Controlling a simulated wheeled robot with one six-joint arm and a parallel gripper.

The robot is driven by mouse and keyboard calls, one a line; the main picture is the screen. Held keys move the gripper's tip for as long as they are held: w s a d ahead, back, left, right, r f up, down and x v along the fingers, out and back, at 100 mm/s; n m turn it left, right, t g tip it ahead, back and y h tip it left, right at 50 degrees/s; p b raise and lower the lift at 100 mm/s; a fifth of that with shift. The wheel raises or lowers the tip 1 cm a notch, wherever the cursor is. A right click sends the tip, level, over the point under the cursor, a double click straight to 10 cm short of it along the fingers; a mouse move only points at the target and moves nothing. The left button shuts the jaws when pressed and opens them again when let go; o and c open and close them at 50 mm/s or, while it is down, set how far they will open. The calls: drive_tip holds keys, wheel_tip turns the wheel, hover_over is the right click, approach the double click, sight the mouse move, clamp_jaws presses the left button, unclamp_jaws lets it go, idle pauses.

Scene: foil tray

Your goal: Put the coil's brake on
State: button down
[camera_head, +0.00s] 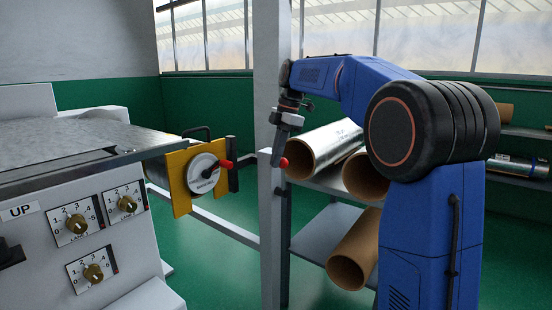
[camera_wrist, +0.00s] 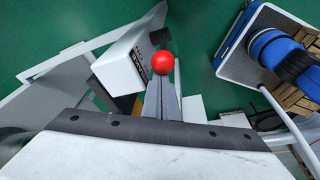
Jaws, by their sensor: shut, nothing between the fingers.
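A yellow bracket (camera_head: 179,185) with a coil behind it stands at the right end of the machine in the head view. On its face is a white disc (camera_head: 203,174) with a red-knobbed lever (camera_head: 226,163) pointing right. A black upright bar (camera_head: 233,179) stands at the bracket's right edge. I cannot tell which of these is the brake. My gripper (camera_head: 277,160) is shut and empty, pointing down, to the right of the bracket and apart from it. In the wrist view my gripper (camera_wrist: 162,92) has a red ball (camera_wrist: 163,63) at its tip; I cannot tell whether they touch.
A white machine panel (camera_head: 80,255) with several brass dials is at the left. A pale post (camera_head: 272,80) stands behind my gripper. A rack (camera_head: 325,235) with foil and cardboard rolls is to the right, below my arm. Free space lies between the bracket and gripper.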

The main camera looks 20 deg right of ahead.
drive_tip(key=shift+a, duration=0.15)
drive_tip(key=a, duration=0.4)
drive_tip(key=shift+s+f, duration=0.2)
drive_tip(key=shift+s, duration=0.1)
drive_tip(key=v, duration=1)
drive_tip(key=s+a+n+t+h, duration=0.2)
drive_tip(key=s+a+n+h, duration=0.1)
drive_tip(key=s+n+h, duration=0.3)
drive_tip(key=w+d+f+n, duration=0.1)
drive_tip(key=w+d+f, duration=0.3)
drive_tip(key=f, duration=0.5)
drive_tip(key=shift+w+d+y, duration=0.2)
drive_tip(key=shift+y, duration=0.2)
